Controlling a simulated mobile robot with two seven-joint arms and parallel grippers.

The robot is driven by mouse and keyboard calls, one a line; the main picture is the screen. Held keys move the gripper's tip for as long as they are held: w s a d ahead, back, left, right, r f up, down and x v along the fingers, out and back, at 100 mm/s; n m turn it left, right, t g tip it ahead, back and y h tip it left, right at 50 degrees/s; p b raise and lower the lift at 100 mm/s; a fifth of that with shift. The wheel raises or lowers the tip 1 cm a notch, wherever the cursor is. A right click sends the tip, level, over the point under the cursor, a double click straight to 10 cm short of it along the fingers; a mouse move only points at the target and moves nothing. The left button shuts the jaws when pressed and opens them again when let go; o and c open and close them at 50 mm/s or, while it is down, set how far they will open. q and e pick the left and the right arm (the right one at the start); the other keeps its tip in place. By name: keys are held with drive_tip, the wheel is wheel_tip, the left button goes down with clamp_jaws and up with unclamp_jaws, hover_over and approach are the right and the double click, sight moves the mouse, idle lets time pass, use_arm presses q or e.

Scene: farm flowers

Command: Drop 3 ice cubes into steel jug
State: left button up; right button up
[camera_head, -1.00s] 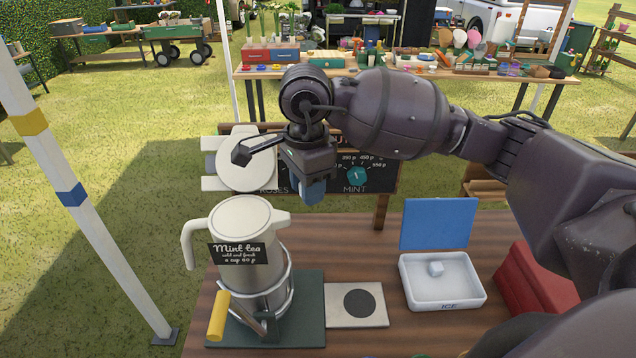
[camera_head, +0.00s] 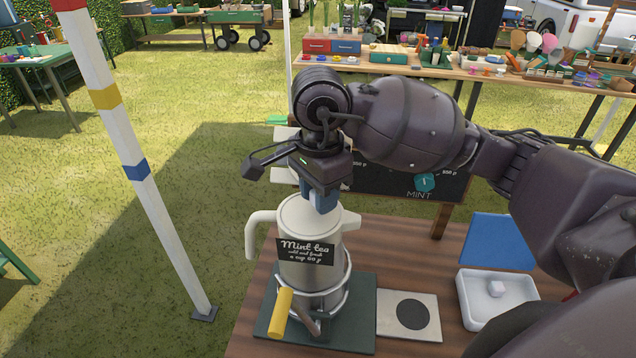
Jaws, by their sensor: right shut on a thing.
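The steel jug (camera_head: 307,262) stands on a dark green board on the wooden table. It has a pale handle on its left and a "Mint tea" label. My right gripper (camera_head: 322,206) points down with blue fingertips over the jug's top, covering part of its mouth. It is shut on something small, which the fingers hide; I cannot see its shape. A white ice box (camera_head: 470,308) with a blue lid open behind it is at the right. One ice cube (camera_head: 497,288) lies in it. My arm covers the box's front corner. The jug's inside is hidden. My left gripper is not in view.
A yellow-handled lever (camera_head: 280,312) is in front of the jug. A pale tile with a dark disc (camera_head: 411,314) lies between jug and ice box. A chalkboard sign (camera_head: 385,185) stands behind the table. A white post (camera_head: 125,150) rises at the left.

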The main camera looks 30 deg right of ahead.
drive_tip(key=shift+f+b, duration=0.3)
drive_tip(key=shift+f, duration=0.9)
drive_tip(key=o, duration=1)
wheel_tip(320, 180, up, 11)
drive_tip(key=shift+f+b, duration=0.1)
drive_tip(key=shift+b, duration=0.2)
